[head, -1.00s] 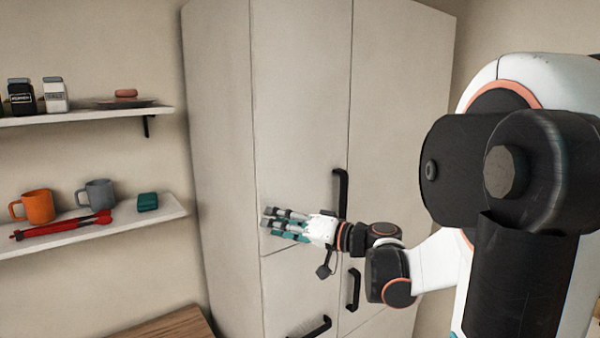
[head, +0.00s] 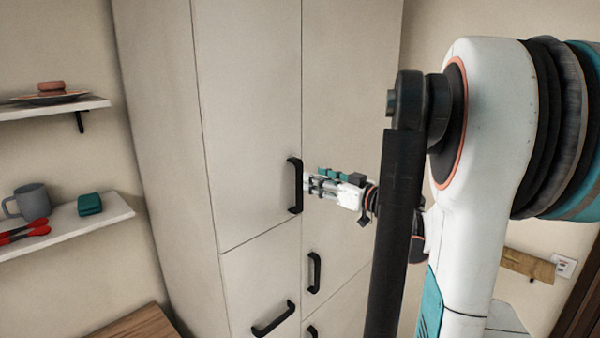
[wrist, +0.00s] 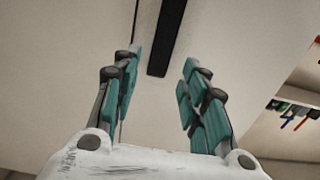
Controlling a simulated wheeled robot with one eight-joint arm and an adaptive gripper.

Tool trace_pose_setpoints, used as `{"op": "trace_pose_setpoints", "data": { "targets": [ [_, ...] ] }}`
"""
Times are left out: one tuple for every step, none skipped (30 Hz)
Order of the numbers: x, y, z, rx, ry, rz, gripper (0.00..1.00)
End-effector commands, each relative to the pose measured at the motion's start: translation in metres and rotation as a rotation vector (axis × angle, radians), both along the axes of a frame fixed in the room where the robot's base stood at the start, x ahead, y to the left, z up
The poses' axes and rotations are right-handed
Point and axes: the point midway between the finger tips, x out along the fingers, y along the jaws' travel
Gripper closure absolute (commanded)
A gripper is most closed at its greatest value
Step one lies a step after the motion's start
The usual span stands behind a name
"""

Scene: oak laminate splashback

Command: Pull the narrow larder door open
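The tall pale cabinet has an upper left door (head: 250,110) with a black vertical bar handle (head: 295,185) near its right edge. That door looks shut. A tall right-hand door (head: 345,100) also looks shut and has a lower black handle (head: 314,272). I cannot tell for certain which is the larder door. My gripper (head: 312,182) is just right of the upper handle, fingers pointing left. In the wrist view my gripper (wrist: 161,57) is open, and a dark handle (wrist: 168,35) appears in the gap between its fingers. I cannot tell whether they touch.
A drawer with a black handle (head: 273,319) lies below the upper left door. Wall shelves at left hold a grey mug (head: 27,201), a teal box (head: 89,204) and a red tool (head: 25,232). A wooden top (head: 140,325) stands at lower left.

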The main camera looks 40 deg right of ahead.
Motion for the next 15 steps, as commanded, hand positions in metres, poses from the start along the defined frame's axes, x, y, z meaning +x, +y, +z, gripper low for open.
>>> {"op": "trace_pose_setpoints", "data": {
  "targets": [
    [0.011, 0.001, 0.001, 0.0, 0.0, 0.004, 0.6],
    [0.017, 0.002, 0.001, 0.0, 0.0, 0.004, 0.6],
    [0.025, 0.003, 0.001, 0.0, 0.0, 0.003, 0.6],
    [0.03, 0.003, 0.001, 0.001, 0.0, 0.004, 0.6],
    [0.036, 0.003, 0.001, 0.001, 0.0, 0.003, 0.6],
    [0.042, 0.004, 0.001, 0.001, 0.0, 0.003, 0.6],
    [0.047, 0.005, 0.001, 0.001, 0.0, 0.003, 0.6],
    [0.051, 0.005, 0.001, 0.001, 0.0, 0.003, 0.6],
    [0.056, 0.005, 0.001, 0.001, 0.0, 0.002, 0.6],
    [0.06, 0.005, 0.001, 0.001, 0.0, 0.002, 0.6],
    [0.062, 0.005, 0.001, 0.001, 0.0, 0.002, 0.6],
    [0.066, 0.006, 0.001, 0.001, 0.0, 0.002, 0.6],
    [0.068, 0.006, 0.001, 0.001, 0.0, 0.002, 0.6],
    [0.07, 0.006, 0.0, 0.001, 0.0, 0.001, 0.6],
    [0.072, 0.006, 0.0, 0.001, 0.0, 0.0, 0.6]
  ]
}}
